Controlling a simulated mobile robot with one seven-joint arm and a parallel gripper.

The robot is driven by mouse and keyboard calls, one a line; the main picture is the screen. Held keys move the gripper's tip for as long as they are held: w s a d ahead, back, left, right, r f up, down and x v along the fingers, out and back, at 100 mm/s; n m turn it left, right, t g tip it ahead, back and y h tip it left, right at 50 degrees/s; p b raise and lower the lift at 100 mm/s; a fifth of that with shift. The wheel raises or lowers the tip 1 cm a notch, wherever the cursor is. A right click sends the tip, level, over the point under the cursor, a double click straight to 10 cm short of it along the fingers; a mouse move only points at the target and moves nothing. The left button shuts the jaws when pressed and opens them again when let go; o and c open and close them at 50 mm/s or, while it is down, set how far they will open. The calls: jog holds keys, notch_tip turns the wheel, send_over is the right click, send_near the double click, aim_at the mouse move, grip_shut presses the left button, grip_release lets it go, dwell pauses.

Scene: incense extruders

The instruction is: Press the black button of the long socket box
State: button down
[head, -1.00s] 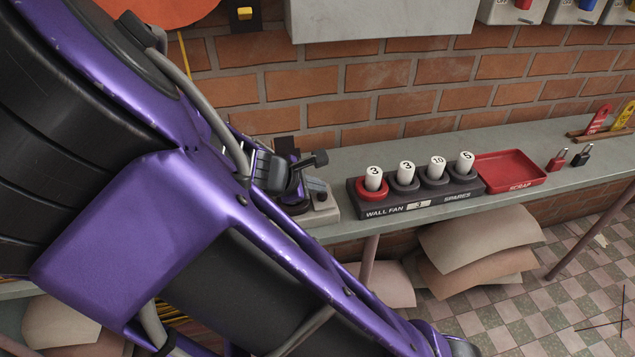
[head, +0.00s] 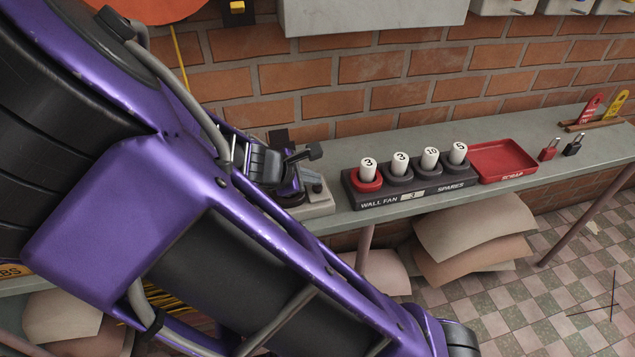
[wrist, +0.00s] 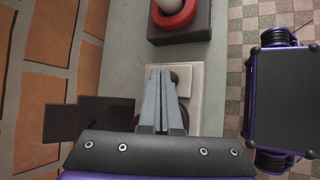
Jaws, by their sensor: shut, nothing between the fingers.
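The pale grey box (head: 320,206), which looks like the socket box, sits on the shelf left of the fuse holder. A small dark round part (head: 317,188) shows on its top. In the wrist view the box (wrist: 190,112) lies under my gripper (wrist: 162,72), whose two grey fingers are together and empty. A dark round shape (wrist: 184,82) shows partly behind the fingertips; it may be the black button, and the fingers hide part of it. I cannot tell whether the fingertips touch it.
The dark holder (head: 378,199) with a red ring and numbered white cylinders stands just right of the box. A red scrap tray (head: 505,158) and two padlocks (head: 560,150) are farther right. The brick wall (head: 370,68) rises behind the narrow shelf (head: 530,138).

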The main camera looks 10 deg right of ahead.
notch_tip(320, 180, up, 6)
jog(key=p, duration=0.6)
dwell(0.5)
